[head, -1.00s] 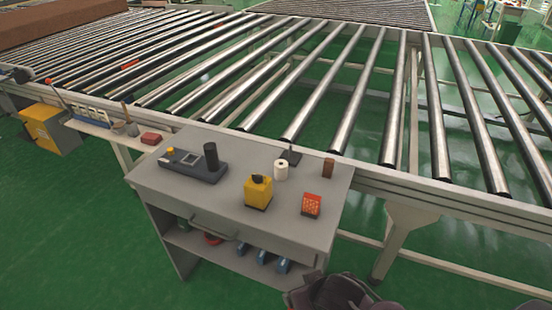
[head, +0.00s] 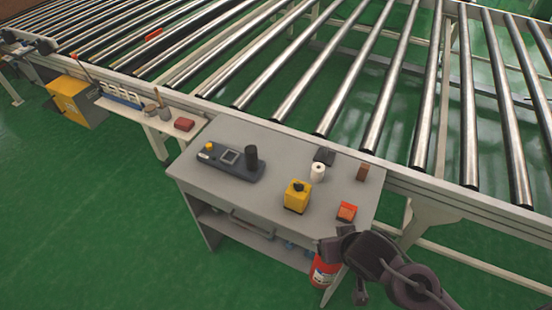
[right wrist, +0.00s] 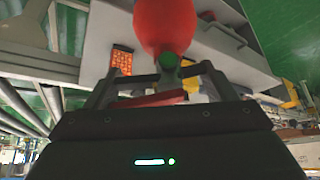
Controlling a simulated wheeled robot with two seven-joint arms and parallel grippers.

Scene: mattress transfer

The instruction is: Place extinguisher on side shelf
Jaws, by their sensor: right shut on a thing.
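A red fire extinguisher (head: 324,271) hangs from my right gripper (head: 342,246), in front of the near right corner of the grey workbench. In the right wrist view the red body (right wrist: 165,25) fills the top middle, and the gripper (right wrist: 163,78) is shut at its neck. The narrow side shelf (head: 155,119) runs along the conveyor to the left of the workbench, well away from the extinguisher. It holds a row of small holders, brushes or cups and a red-brown block (head: 184,125). My left gripper is not in view.
The grey workbench (head: 225,190) carries a control box (head: 230,160), a yellow device (head: 297,196), a white roll (head: 317,172) and an orange item (head: 347,211). The roller conveyor (head: 300,85) runs behind. A yellow cabinet (head: 75,101) stands left. Green floor (head: 90,220) is open at front left.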

